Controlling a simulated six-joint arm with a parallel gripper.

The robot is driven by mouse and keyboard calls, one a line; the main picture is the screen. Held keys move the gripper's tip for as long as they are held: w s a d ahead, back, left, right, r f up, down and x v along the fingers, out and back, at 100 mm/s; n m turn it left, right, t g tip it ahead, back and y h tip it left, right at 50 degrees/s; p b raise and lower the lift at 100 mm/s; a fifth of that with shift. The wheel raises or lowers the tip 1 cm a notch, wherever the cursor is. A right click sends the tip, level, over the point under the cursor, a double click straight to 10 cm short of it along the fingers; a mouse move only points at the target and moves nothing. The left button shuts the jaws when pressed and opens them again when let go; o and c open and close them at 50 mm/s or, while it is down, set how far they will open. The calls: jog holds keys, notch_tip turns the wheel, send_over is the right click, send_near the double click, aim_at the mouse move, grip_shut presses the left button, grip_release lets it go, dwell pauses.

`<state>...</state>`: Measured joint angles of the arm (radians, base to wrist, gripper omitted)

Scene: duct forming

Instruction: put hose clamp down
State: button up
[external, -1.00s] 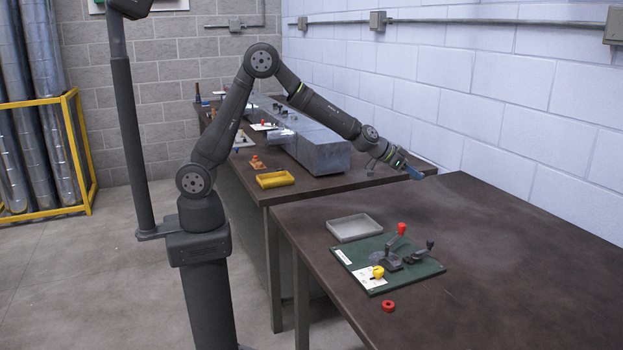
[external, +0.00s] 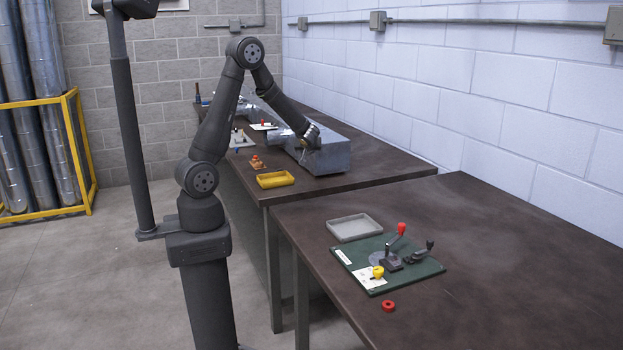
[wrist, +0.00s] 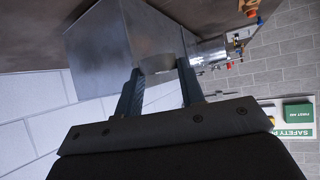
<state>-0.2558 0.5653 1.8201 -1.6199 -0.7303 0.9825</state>
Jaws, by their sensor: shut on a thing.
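My gripper (external: 302,143) is beside the near end of the grey metal duct (external: 325,155) on the far table, pointing down in the external view. In the wrist view my gripper (wrist: 158,75) has its two blue-grey fingers a little apart, with a silvery curved band between the tips, which looks like the hose clamp (wrist: 157,63). The duct (wrist: 98,45) fills the view just behind it. I cannot tell whether the clamp touches the duct. In the external view the clamp is too small to make out.
A yellow tray (external: 275,179) and an orange-topped fixture (external: 257,163) stand left of the duct. The nearer table has a grey tray (external: 354,228), a green board with a red-knobbed lever clamp (external: 420,268) and a red ring (external: 388,306). The far table's right side is clear.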

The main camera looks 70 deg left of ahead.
jog(key=s+a+f+m, duration=0.1)
jog(key=a+f, duration=0.1)
jog(key=a, duration=1.3)
jog(key=s+a+f, duration=0.1)
jog(key=s+a, duration=0.1)
jog(key=a, duration=1.2)
jog(key=shift+t, duration=0.4)
jog(key=shift+w+a+f, duration=0.1)
jog(key=shift+f, duration=2.5)
jog(key=shift+w+a+f, duration=0.1)
jog(key=shift+f, duration=2.45)
jog(key=shift+s+f, duration=0.1)
jog(key=o, duration=1)
